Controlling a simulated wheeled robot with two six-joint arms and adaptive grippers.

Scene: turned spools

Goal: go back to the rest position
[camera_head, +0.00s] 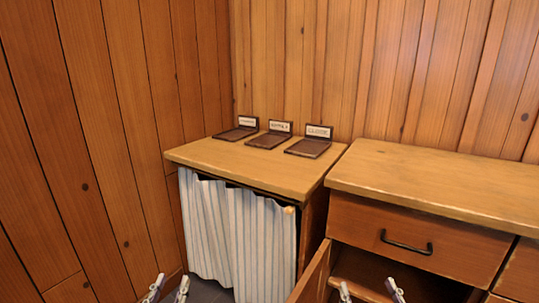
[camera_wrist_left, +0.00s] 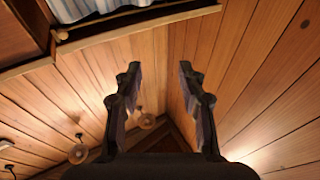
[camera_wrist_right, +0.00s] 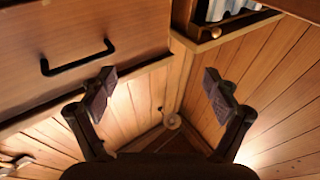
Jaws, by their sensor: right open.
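My right gripper (camera_head: 370,292) shows at the bottom edge, right of centre, in front of the open lower part of the right cabinet. In the right wrist view (camera_wrist_right: 162,85) its fingers are spread wider than the left ones and are empty.
A wooden cabinet (camera_head: 220,157) with a striped curtain (camera_head: 235,235) carries three dark labelled trays (camera_head: 308,148), all empty. The right cabinet (camera_head: 440,185) has a bare top, a closed drawer (camera_head: 395,240) and an open door (camera_head: 312,278) near my right gripper. Plank walls meet behind.

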